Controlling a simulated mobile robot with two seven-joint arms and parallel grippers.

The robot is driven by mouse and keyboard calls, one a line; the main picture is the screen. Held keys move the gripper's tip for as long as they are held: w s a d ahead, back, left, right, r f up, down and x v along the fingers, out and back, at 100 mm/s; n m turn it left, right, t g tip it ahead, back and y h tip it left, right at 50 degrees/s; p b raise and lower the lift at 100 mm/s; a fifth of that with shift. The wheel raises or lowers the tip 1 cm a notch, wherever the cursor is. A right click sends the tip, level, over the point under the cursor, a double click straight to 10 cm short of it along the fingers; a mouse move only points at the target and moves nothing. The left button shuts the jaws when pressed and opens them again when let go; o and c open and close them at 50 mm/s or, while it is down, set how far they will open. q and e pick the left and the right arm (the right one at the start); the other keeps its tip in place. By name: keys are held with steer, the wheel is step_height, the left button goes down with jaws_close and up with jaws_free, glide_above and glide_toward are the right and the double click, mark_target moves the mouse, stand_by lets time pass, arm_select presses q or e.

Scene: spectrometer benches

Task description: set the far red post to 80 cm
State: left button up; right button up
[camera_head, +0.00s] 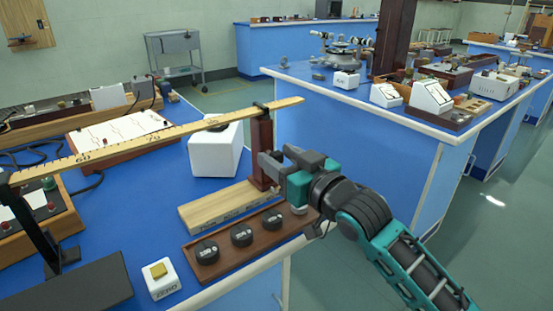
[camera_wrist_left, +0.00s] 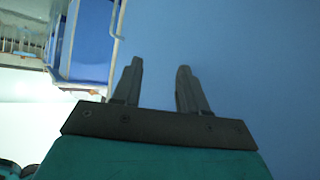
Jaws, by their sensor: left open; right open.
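A long yellow metre rule (camera_head: 150,137) runs slanting across the bench, with a readable 60 mark towards its left part. The far red post (camera_head: 261,140) is a dark red-brown upright under the rule near its right end, with a small dark piece at its top. The exact mark at the post is too small to read. My right gripper (camera_head: 268,168) is open beside the lower part of the post; I cannot tell whether it touches. My left gripper (camera_wrist_left: 158,75) is open and empty in the left wrist view, and does not show in the head view.
A black stand (camera_head: 45,225) is at the rule's left part. A white box (camera_head: 213,155) is behind the rule. A wooden block (camera_head: 215,205) and a tray of black weights (camera_head: 220,252) lie before the post. A white ZERO button box (camera_head: 163,280) is near the front edge.

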steer(key=shift+w+a, duration=0.4)
steer(key=shift+w, duration=0.2)
steer(key=shift+c, duration=0.3)
jaws_close()
